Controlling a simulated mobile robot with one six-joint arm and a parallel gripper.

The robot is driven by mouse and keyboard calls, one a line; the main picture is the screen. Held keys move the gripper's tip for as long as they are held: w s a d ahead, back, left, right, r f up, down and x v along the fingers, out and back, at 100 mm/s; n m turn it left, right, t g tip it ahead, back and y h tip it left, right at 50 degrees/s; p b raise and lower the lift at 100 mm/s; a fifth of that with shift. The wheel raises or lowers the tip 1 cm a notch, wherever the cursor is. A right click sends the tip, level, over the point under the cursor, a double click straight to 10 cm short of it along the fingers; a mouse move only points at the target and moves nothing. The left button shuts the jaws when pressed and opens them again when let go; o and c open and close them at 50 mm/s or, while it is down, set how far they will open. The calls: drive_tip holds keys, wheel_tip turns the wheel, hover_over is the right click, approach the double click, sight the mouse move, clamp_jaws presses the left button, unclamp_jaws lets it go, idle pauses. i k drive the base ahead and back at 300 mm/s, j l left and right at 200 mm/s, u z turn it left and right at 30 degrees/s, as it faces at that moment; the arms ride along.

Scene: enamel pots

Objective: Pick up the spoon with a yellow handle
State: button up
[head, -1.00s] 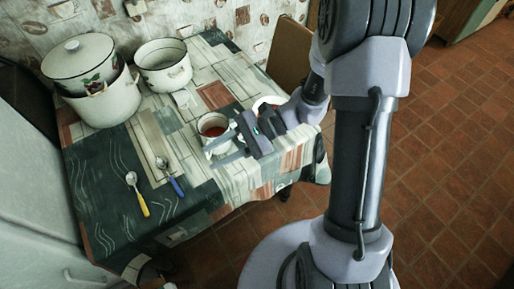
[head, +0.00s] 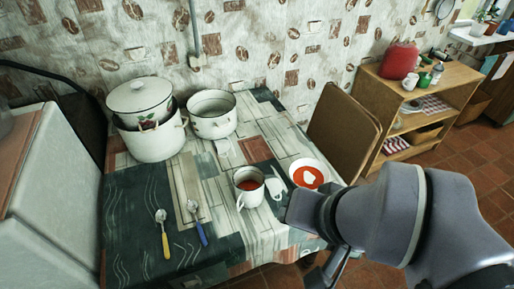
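The spoon with a yellow handle (head: 164,236) lies on the table at the left front, its metal bowl toward the back wall and its handle toward the front edge. A second spoon with a blue handle (head: 200,228) lies just to its right. Nothing touches the yellow-handled spoon.
A mug with red liquid (head: 249,185) and a bowl of red soup (head: 309,174) stand near my gripper. A lidded pot (head: 150,139) and an open pot (head: 212,126) stand at the back left.

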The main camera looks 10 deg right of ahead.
sight(161, 216)
drive_tip(key=u, duration=1.4)
drive_tip(key=z, duration=1.8)
drive_tip(key=i+j+u, duration=0.15)
drive_tip(key=u, duration=0.2)
drive_tip(key=i+j+u, duration=0.15)
drive_tip(key=u, duration=0.2)
drive_tip(key=i+u, duration=0.2)
drive_tip(key=u, duration=0.15)
